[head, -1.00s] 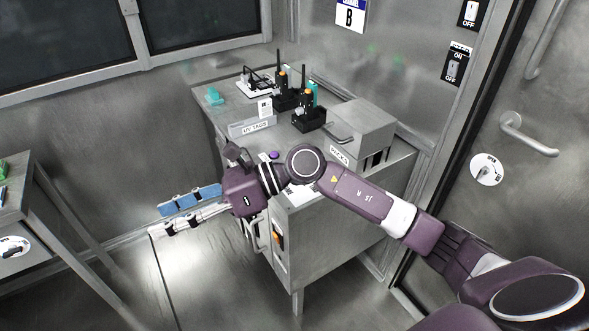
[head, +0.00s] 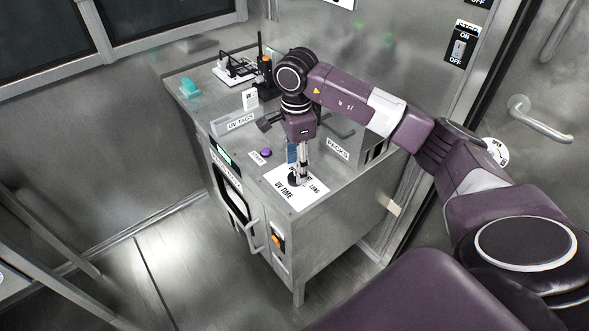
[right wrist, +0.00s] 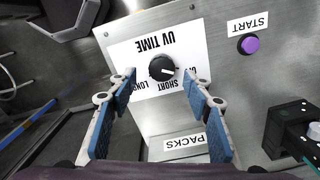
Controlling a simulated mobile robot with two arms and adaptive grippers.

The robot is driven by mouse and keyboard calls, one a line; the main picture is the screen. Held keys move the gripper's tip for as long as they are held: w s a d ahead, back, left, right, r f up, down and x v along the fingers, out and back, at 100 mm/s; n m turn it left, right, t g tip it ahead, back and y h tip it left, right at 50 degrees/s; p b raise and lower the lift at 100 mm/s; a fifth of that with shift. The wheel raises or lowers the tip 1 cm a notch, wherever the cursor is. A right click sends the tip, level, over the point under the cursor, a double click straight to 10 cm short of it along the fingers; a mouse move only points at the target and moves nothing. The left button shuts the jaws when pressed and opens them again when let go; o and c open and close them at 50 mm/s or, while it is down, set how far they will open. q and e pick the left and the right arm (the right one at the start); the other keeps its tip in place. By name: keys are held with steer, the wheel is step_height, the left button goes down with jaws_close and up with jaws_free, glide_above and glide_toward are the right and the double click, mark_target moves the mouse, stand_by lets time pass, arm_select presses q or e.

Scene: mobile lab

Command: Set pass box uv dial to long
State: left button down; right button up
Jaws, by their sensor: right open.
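The pass box (head: 340,215) is a grey metal cabinet with a white UV TIME label (head: 308,198) on top. Its black round dial (head: 294,180) is partly hidden by my gripper in the head view. In the right wrist view the dial (right wrist: 161,67) is clear, its white mark pointing right and slightly down. SHORT and LONG are printed below it there, LONG on the left and partly covered. My right gripper (head: 301,178) points down over the dial. In the wrist view its open blue-padded fingers (right wrist: 160,79) are on either side of the dial, with gaps. My left gripper is not in view.
A purple START button (head: 266,153) is near the dial. A UV TAGS holder (head: 240,124), a PACKS box (head: 372,140) and black devices (head: 264,82) stand farther back. A door handle (head: 250,235) sticks out in front.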

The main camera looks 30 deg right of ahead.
mark_target(295, 176)
step_height(295, 176, down, 3)
steer(key=shift+w+r, duration=0.15)
steer(key=shift+r, duration=0.05)
steer(key=shift+f, duration=0.4)
steer(key=c, duration=1.1)
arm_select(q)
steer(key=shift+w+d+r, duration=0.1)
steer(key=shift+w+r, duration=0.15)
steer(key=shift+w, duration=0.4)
arm_select(e)
steer(key=shift+c, duration=0.2)
